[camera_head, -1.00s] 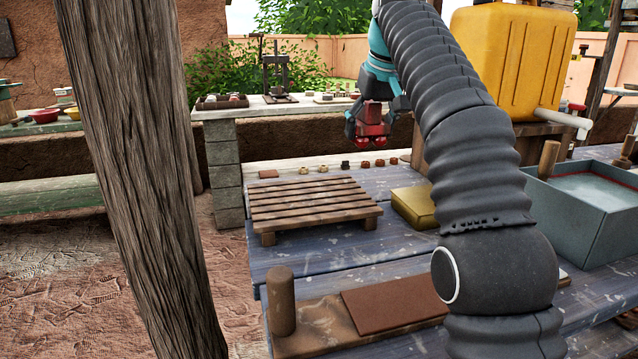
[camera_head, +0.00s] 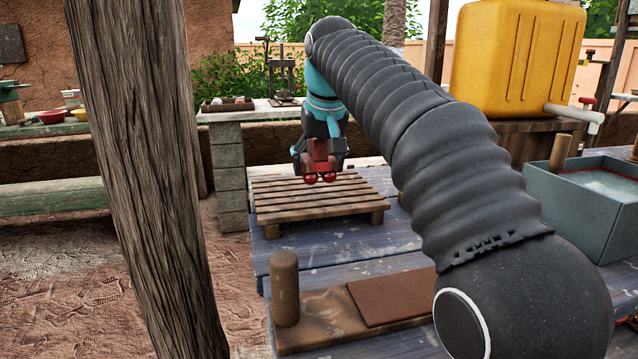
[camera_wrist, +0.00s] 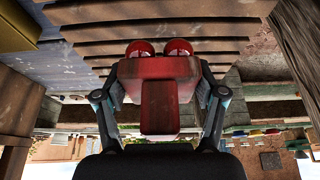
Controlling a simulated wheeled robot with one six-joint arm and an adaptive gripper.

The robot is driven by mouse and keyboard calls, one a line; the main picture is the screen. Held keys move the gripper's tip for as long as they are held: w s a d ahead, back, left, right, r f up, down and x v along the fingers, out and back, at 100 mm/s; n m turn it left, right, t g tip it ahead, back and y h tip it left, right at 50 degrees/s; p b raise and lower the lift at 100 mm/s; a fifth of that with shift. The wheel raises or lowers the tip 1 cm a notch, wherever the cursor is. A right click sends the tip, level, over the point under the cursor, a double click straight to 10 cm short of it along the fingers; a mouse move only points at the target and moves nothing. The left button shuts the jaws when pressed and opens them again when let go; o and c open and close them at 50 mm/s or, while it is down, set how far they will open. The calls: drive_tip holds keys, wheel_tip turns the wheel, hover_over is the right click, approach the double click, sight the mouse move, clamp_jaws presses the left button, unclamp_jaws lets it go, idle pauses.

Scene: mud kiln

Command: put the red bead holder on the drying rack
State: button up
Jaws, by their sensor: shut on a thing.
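The red bead holder (camera_head: 319,160) is held in my gripper (camera_head: 320,158), with two round red beads at its lower end. In the wrist view the red bead holder (camera_wrist: 158,92) sits between the two fingers of my gripper (camera_wrist: 160,105), which are shut on it. The drying rack (camera_head: 318,198) is a low slatted wooden stand on the blue-grey table. In the head view the holder overlaps the rack's far part and appears above it. The wrist view shows the slats of the drying rack (camera_wrist: 230,47) beyond the beads. The gap between holder and slats is hard to judge.
A wooden post (camera_head: 140,180) stands at the left front. A board with an upright peg (camera_head: 285,288) and a brown slab (camera_head: 392,297) lies in front of the rack. A grey basin (camera_head: 590,205) and a yellow tank (camera_head: 515,65) stand at the right.

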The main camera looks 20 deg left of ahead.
sight(319, 197)
drive_tip(key=shift+f+b, duration=0.45)
drive_tip(key=shift+f, duration=1.2)
drive_tip(key=o, duration=1.4)
drive_tip(key=shift+f, duration=0.15)
drive_tip(key=shift+o, duration=0.2)
drive_tip(key=p+v, duration=0.3)
drive_tip(key=v, duration=0.9)
drive_tip(key=shift+p, duration=0.3)
